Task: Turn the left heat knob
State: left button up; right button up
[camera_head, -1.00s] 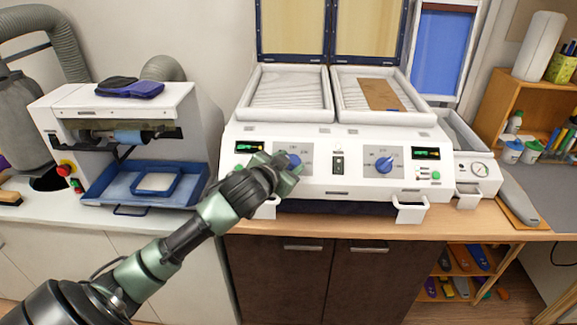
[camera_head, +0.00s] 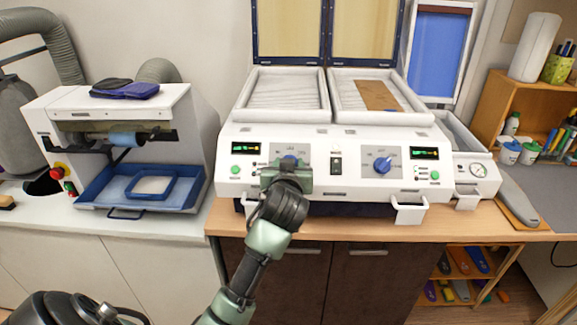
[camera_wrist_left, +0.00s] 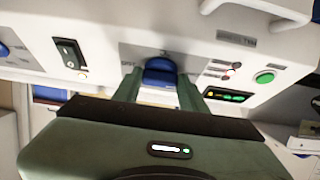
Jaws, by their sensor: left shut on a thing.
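The left heat knob (camera_head: 291,160) is blue and sits on the front panel of the white heating machine (camera_head: 318,191), largely hidden behind my left gripper in the head view. My left gripper (camera_head: 288,172) is straight in front of it. In the left wrist view, the knob (camera_wrist_left: 160,76) is between the two green fingers of the gripper (camera_wrist_left: 159,88), which are shut on it. The right heat knob (camera_head: 382,163) is blue and untouched. My right gripper is in neither view.
A black switch (camera_head: 336,165) sits between the knobs. A lit display (camera_head: 250,148) and green button (camera_head: 235,170) are left of the left knob. White handles (camera_head: 410,211) stick out below the panel. A blue tray (camera_head: 95,190) lies at the left machine.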

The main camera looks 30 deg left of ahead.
pick_arm(q)
jog(key=shift+f, duration=0.2)
jog(key=o, duration=1.4)
jog(key=shift+r, duration=0.1)
jog(key=b+v, duration=0.1)
jog(key=v, duration=0.6)
jog(key=shift+s+d+r+b, duration=0.1)
jog(key=shift+s+d+b, duration=0.15)
jog(key=shift+s+b, duration=0.15)
